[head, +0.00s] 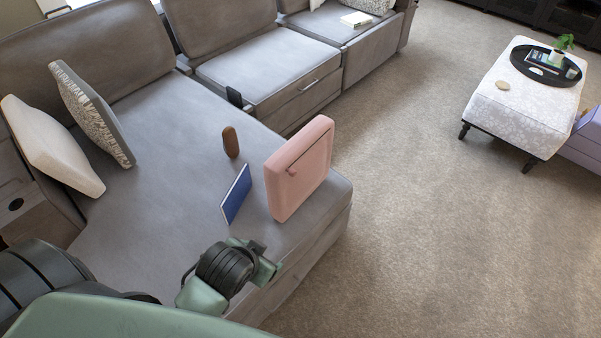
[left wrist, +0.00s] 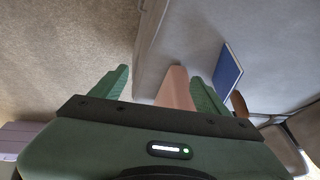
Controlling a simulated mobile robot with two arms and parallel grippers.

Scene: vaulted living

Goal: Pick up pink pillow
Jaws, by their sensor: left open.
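The pink pillow (head: 302,167) stands upright on the grey sofa seat near its front corner. My left gripper (head: 262,260) is in front of it, to the lower left in the head view. In the left wrist view, my left gripper (left wrist: 160,82) has its green fingers spread apart. The pink pillow (left wrist: 176,88) shows between them, nearer the right finger, its lower part hidden behind the gripper body. I cannot tell how far the fingers are from it. My right gripper is not in view.
A blue book (head: 236,194) stands left of the pillow, and a brown object (head: 230,142) stands behind it. Two light cushions (head: 50,145) (head: 92,115) lean at the left of the sofa (head: 160,200). Carpet (head: 430,220) lies open to the right, before a white ottoman (head: 500,105).

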